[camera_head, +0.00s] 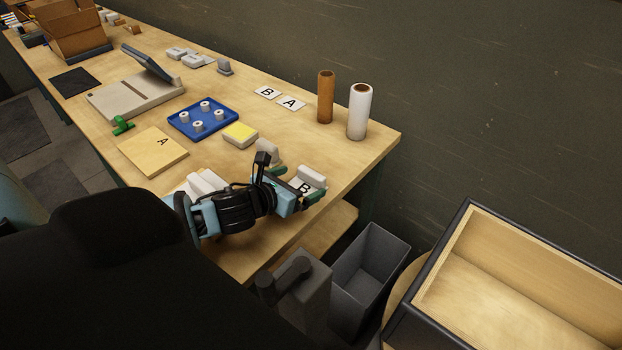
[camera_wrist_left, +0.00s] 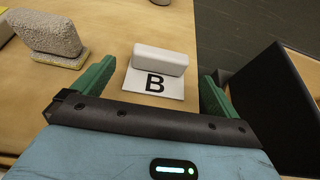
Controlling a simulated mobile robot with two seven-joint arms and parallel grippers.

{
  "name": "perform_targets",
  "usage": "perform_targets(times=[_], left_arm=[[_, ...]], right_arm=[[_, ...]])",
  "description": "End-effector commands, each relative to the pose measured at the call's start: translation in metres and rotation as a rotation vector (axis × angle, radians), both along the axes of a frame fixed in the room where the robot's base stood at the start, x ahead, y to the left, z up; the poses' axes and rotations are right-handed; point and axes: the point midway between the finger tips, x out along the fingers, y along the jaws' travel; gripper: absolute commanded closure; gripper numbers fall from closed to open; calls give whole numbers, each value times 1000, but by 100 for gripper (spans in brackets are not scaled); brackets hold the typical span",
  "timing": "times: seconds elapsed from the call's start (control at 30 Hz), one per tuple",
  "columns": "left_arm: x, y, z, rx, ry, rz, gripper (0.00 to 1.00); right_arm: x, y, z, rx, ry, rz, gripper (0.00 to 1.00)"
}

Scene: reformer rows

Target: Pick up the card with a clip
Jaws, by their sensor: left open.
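A white card (camera_head: 304,188) marked B lies near the table's right front edge, with a white clip (camera_head: 313,176) along its far edge. In the left wrist view the card (camera_wrist_left: 154,84) lies flat with the letter readable, and the clip (camera_wrist_left: 160,60) is a pale rounded bar across its top. My left gripper (camera_head: 297,184) is over the card. In the left wrist view its green fingers (camera_wrist_left: 157,72) are open, one on each side of the card and clip, with a gap on both sides. My right gripper is not in view.
A grey-and-cream block (camera_wrist_left: 48,38) lies left of the fingers. Plain B (camera_head: 267,92) and A (camera_head: 291,102) cards lie farther back beside brown (camera_head: 325,98) and white (camera_head: 359,112) cylinders. A blue tray (camera_head: 218,127) is to the left. A grey bin (camera_head: 370,268) stands below the table edge.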

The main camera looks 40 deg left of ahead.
Motion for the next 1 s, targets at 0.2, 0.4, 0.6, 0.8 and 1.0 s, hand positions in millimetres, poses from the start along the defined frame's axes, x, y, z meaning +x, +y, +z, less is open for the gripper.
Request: perform_targets(times=[0.2,0.4,0.6,0.8,1.0], left_arm=[[9,0,-1,-3,-1,1,2],[35,-2,-9,-4,-1,2,2],[49,-2,-16,-1,1,0,2],[50,-2,-16,0,1,-1,2],[49,-2,-16,0,1,-1,23]], right_arm=[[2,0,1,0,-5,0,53],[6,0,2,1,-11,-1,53],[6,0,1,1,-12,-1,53],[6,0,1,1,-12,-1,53],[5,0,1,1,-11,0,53]])
